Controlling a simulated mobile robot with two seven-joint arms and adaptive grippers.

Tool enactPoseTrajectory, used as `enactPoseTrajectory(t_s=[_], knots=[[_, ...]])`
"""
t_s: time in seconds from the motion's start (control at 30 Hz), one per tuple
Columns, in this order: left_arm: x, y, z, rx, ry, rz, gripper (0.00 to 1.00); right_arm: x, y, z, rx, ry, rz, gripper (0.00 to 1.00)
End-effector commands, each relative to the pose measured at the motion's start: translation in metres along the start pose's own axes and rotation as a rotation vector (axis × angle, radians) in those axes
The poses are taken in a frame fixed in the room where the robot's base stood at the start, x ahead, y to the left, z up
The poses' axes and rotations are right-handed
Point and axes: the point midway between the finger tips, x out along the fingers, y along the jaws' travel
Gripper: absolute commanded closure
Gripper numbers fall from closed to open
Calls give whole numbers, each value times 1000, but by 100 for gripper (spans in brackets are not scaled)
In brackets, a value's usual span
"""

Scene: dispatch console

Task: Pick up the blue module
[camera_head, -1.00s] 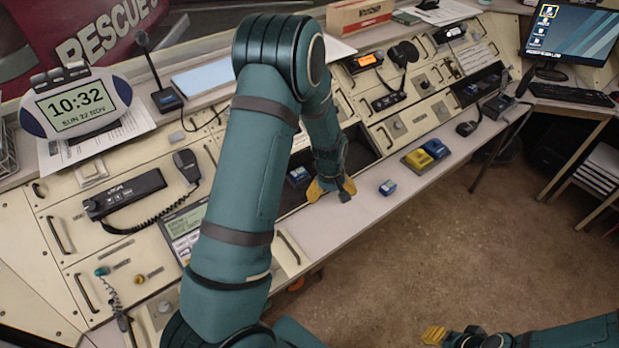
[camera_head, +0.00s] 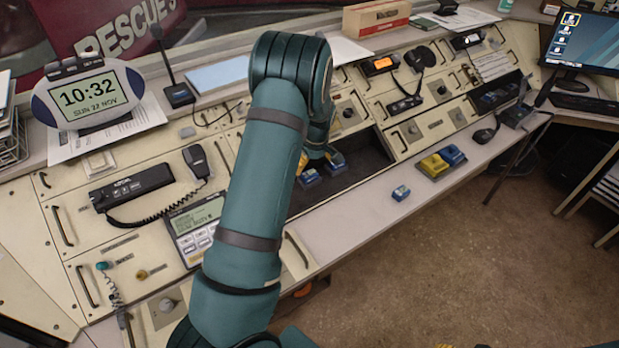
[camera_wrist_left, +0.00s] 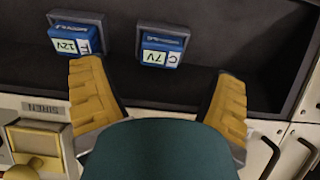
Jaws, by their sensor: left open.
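Several blue modules are in view. In the head view, two sit in the dark recess of the console: one with a white label (camera_head: 309,178) and another to its right (camera_head: 336,164). A third blue module (camera_head: 401,193) lies on the pale front ledge. My left gripper (camera_head: 317,161) is at the recess, partly hidden by my arm. In the left wrist view its yellow fingers (camera_wrist_left: 160,72) are spread and empty. Between and beyond the tips is the "7V" module (camera_wrist_left: 161,49); the "12V" module (camera_wrist_left: 74,41) is beyond the left finger. My right gripper is barely visible at the bottom edge.
A yellow module (camera_head: 434,165) and a blue one (camera_head: 452,155) sit on a small tray right of the ledge module. A handset (camera_head: 196,161) with a coiled cord lies left of my arm. The ledge between recess and loose module is clear.

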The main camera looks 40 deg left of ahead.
Motion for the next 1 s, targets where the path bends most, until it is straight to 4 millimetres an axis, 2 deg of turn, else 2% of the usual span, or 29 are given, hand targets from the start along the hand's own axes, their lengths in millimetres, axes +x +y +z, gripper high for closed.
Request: enactPoseTrajectory(t_s=[0.17, 0.43, 0.7, 0.73, 0.77, 0.8, 0.93, 1.0], knots=[[11, -1, -2, -2, 0, 0, 13, 4, 1, 0, 0, 2, 0, 66], [49, -1, -4, 0, -1, -1, 13, 14, 5, -2, -1, 7, 0, 66], [53, -1, -4, -1, 1, 2, 13, 14, 5, -2, -1, 8, 0, 66], [53, -1, -4, 0, 1, 2, 17, 14, 5, -2, -1, 8, 0, 66], [53, -1, -4, 0, 1, 2, 28, 14, 5, -2, -1, 8, 0, 66], [52, -1, -4, 0, 0, 2, 42, 14, 5, -2, -1, 8, 0, 66], [52, -1, -4, 0, 0, 1, 87, 14, 5, -2, -1, 8, 0, 66], [52, -1, -4, 0, 1, 2, 90, 14, 5, -2, -1, 8, 0, 66]])
